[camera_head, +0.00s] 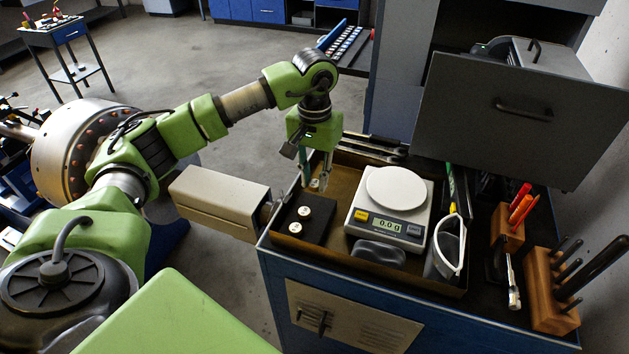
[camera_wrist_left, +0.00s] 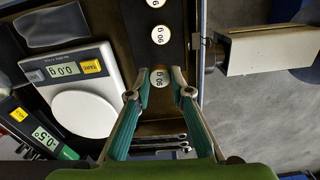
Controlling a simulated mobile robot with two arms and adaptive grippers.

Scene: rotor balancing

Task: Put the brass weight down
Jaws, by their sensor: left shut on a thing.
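My left gripper (camera_head: 317,178) points down over the left part of the brown tray (camera_head: 348,163), left of the scale. It is shut on a brass weight (camera_wrist_left: 160,77), whose pale labelled top shows between the fingertips in the left wrist view. The weight is at the far end of a dark block (camera_head: 317,231); I cannot tell whether it touches what is below. Two similar weights (camera_head: 304,212) (camera_head: 296,227) sit in a row on the block. The scale (camera_head: 390,207) has an empty round pan and reads zero. My right gripper is not in view.
A grey pouch (camera_head: 379,253) lies in front of the scale. Safety glasses (camera_head: 449,245) and wooden tool holders (camera_head: 549,290) are to the right. A beige box-shaped part (camera_head: 220,200) juts out left of the bench. Wrenches (camera_wrist_left: 160,145) lie at the tray's back.

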